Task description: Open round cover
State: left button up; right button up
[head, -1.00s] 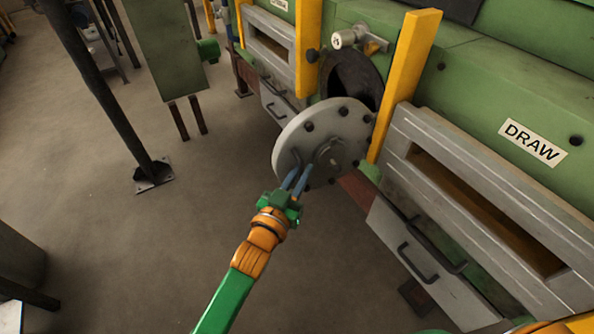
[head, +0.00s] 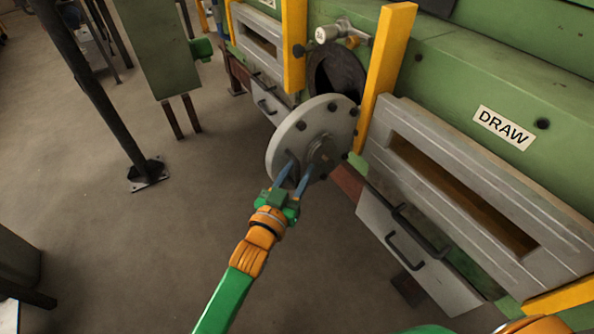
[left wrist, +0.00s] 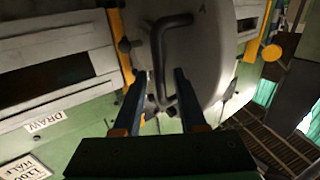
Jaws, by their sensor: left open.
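The round cover (head: 312,125) is a grey disc with dark bolts around its rim. It stands swung out from the furnace wall, and the dark round opening (head: 338,78) shows behind it. In the left wrist view the cover (left wrist: 205,50) carries a dark bent handle (left wrist: 165,60). My left gripper (head: 297,172) is at the lower part of the cover's face. Its two blue fingers are apart, and in the left wrist view the handle's lower end lies between or just beyond the fingertips (left wrist: 163,90). I cannot tell whether they touch it. My right gripper is not in view.
Yellow posts (head: 384,75) flank the opening. To the right are a slotted grey frame (head: 470,185) and a drawer-like panel with dark handles (head: 405,250) below the DRAW label (head: 503,127). A black post (head: 105,95) stands at left. The floor (head: 150,250) between is clear.

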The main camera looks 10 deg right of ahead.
pick_arm(q)
jog(key=v, duration=0.7)
dwell(0.3)
